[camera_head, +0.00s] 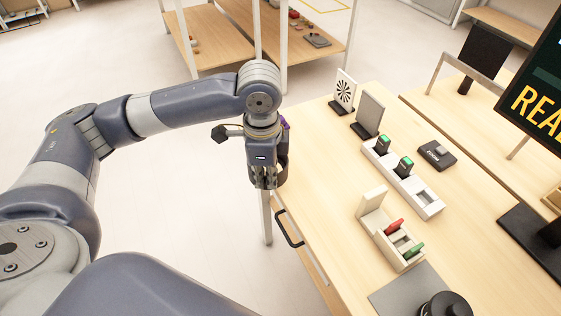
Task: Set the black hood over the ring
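A black round object (445,305) sits on a grey plate (400,289) at the bottom edge, partly cut off. I cannot tell whether it is the hood or the ring. My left gripper (263,184) points down beside the table's left edge, above the drawer handle. A dark curved shape (282,168) shows at the gripper's right side, partly hidden by it. I cannot tell whether it is a held thing or part of the gripper, nor whether the fingers are open. My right gripper is out of view.
On the table (330,165) stand a fan-pattern card (343,91), a grey panel (368,113), a white holder with two green-topped pieces (403,178), a black box (437,155) and a cream tray with red and green pieces (390,229). A screen (535,85) stands right.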

